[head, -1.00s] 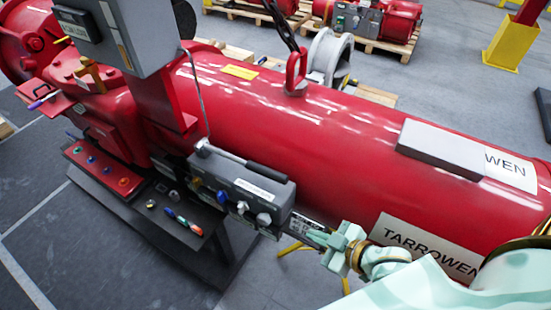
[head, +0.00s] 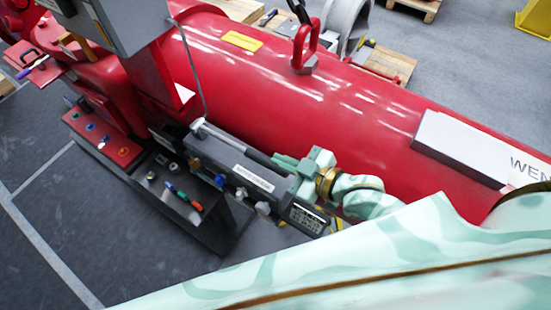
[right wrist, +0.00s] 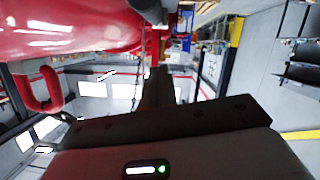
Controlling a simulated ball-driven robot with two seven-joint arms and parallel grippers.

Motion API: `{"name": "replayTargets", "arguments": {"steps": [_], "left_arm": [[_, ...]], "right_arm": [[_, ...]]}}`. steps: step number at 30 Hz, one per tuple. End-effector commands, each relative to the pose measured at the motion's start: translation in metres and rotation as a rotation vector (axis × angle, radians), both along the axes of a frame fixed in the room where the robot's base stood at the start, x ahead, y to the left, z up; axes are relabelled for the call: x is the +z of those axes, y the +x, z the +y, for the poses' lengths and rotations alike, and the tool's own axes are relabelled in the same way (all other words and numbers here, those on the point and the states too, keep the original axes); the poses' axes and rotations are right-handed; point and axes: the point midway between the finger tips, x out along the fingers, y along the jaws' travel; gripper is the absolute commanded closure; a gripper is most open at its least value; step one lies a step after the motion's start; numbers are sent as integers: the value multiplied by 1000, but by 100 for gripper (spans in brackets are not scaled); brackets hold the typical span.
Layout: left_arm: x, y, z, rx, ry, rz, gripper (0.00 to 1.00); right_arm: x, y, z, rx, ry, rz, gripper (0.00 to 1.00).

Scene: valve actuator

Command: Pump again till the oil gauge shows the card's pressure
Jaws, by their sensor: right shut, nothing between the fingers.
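The grey hand pump (head: 238,165) sits beside the long red cylinder in the head view. The lever's tip is partly hidden by the gripper. A dark plate with small print (head: 306,217) is at the pump's right end, unreadable. I cannot make out the oil gauge or the card's pressure. My left gripper is not in view.
The red cylinder (head: 350,120) fills the space behind the pump, with a red lifting eye (head: 306,45) on top. A dark shelf with coloured-handled tools (head: 184,200) stands in front. A red button panel (head: 103,138) is at left. The floor at lower left is clear.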

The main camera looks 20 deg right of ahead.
Motion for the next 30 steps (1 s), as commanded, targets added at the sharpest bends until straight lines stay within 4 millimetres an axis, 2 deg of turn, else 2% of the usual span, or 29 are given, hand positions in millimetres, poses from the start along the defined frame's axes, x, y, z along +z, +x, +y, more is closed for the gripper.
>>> {"name": "replayTargets", "arguments": {"steps": [5,7,12,26,30], "left_arm": [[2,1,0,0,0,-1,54],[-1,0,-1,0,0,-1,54],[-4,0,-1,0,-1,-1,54],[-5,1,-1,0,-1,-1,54],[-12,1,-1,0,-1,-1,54]], "right_arm": [[-10,30,21,1,1,-2,100],[-26,29,15,1,-4,3,100],[-43,31,11,2,-1,1,100],[-49,31,9,1,-1,1,100],[-64,31,9,1,-2,2,100]]}}
